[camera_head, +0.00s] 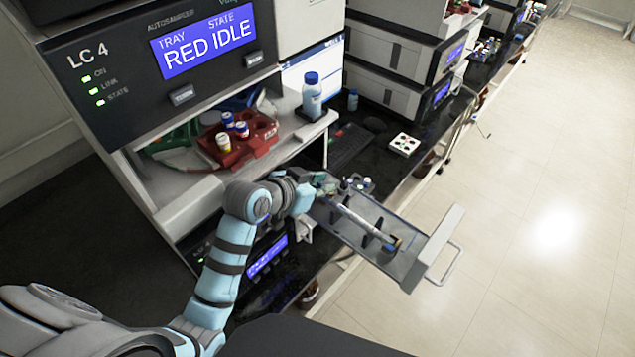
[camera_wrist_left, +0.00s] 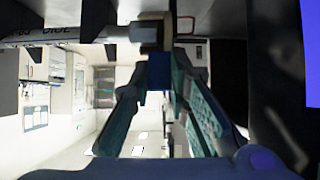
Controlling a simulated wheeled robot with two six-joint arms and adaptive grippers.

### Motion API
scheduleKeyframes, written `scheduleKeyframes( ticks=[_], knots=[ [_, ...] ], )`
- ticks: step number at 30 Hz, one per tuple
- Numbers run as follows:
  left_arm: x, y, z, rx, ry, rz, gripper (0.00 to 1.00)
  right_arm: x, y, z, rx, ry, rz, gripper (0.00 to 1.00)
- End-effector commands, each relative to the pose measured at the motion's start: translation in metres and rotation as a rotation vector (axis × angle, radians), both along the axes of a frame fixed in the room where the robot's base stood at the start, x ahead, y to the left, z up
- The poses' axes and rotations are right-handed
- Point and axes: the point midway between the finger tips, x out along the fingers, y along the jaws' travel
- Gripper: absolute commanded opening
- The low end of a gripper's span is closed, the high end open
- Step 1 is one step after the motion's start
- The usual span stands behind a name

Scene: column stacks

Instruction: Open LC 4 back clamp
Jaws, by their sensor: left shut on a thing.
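The LC 4 unit (camera_head: 88,57) stands at the upper left in the head view. Its column drawer (camera_head: 408,265) is pulled out toward the lower right and holds a pale column (camera_head: 362,224). The column's front end has a blue and yellow piece (camera_head: 394,243). My left gripper (camera_head: 325,184) is at the drawer's back end. In the left wrist view its teal fingers (camera_wrist_left: 158,82) are shut on a small blue piece (camera_wrist_left: 158,70), apparently the back clamp, just beside the column's end (camera_wrist_left: 150,36). The gripper largely hides the back clamp in the head view. My right gripper is not in view.
A red vial tray (camera_head: 238,145) sits on the shelf above my left arm. A blue-capped bottle (camera_head: 311,97) stands at the shelf's edge. Small vials (camera_head: 357,183) stand beside the drawer. The drawer handle (camera_head: 446,262) sticks out over the open floor.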

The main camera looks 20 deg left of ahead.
Motion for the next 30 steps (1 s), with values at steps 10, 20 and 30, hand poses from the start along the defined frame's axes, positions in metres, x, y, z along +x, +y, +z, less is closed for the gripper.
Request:
scheduleKeyframes(
  ticks=[10, 20, 30],
  knots=[
    [0.016, -0.007, 0.002, 0.116, 0.294, -0.003, 0.0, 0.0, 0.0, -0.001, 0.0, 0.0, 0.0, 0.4],
    [0.028, -0.012, -0.003, 0.233, 0.584, -0.005, 0.0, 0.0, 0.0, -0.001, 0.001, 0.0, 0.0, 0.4],
    [0.035, -0.015, -0.01, 0.321, 0.81, -0.004, 0.0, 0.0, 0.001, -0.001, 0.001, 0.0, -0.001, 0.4]
  ],
)
